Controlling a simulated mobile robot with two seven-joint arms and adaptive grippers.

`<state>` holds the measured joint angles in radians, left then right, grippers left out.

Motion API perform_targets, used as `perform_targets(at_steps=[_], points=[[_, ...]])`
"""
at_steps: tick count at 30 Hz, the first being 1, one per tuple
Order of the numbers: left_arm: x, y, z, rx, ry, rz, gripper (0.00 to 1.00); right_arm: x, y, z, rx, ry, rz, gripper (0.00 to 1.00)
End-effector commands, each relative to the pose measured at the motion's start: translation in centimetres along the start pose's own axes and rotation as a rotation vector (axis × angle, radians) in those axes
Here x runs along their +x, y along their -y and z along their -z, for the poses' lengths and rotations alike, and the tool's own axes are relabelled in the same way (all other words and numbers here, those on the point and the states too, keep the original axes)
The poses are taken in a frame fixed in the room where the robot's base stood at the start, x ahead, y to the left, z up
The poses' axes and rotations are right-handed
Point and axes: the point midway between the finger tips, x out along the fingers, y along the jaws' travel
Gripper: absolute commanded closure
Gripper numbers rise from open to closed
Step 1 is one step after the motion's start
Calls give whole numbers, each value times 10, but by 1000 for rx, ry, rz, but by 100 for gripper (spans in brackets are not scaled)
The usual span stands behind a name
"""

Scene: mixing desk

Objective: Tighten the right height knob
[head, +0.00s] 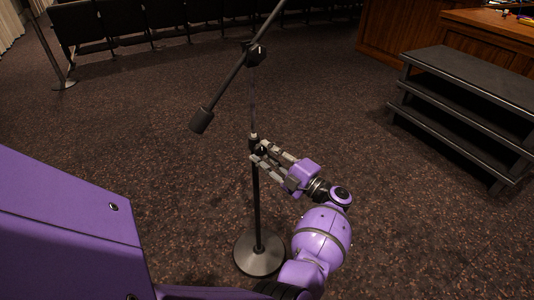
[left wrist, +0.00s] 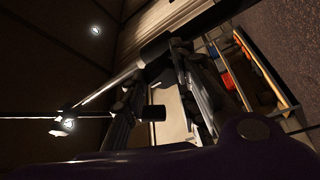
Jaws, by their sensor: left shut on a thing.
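A black microphone stand (head: 256,205) stands upright in the head view on a round base (head: 259,255). Its height knob and collar (head: 254,138) sit midway up the pole, partly covered by my gripper. My left gripper (head: 257,150) reaches in from the lower right, its two fingers shut on the height knob at the pole. The left wrist view shows its fingers (left wrist: 172,75) close up, but the knob's outline is dark and hard to make out there. My right gripper is in neither view.
A tilted boom arm with a black counterweight (head: 202,120) passes above the gripper, joined at a clutch (head: 256,54). Dark steps (head: 465,95) and a wooden desk (head: 480,30) stand at right. Dark seats (head: 150,15) line the back. Carpet around the stand is clear.

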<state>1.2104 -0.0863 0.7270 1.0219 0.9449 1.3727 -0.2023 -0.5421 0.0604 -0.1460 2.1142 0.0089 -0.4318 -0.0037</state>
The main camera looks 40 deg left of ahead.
Motion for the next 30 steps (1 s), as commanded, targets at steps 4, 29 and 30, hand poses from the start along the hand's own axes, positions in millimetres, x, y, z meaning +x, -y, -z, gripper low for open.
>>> perform_targets(at_steps=[4, 29, 30], points=[[2, -7, 0, 16, -3, -20, 100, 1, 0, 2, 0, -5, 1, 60], [0, -3, 0, 27, 0, -18, 58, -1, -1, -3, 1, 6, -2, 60], [-1, -3, -1, 27, 1, -18, 58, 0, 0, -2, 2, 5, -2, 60]])
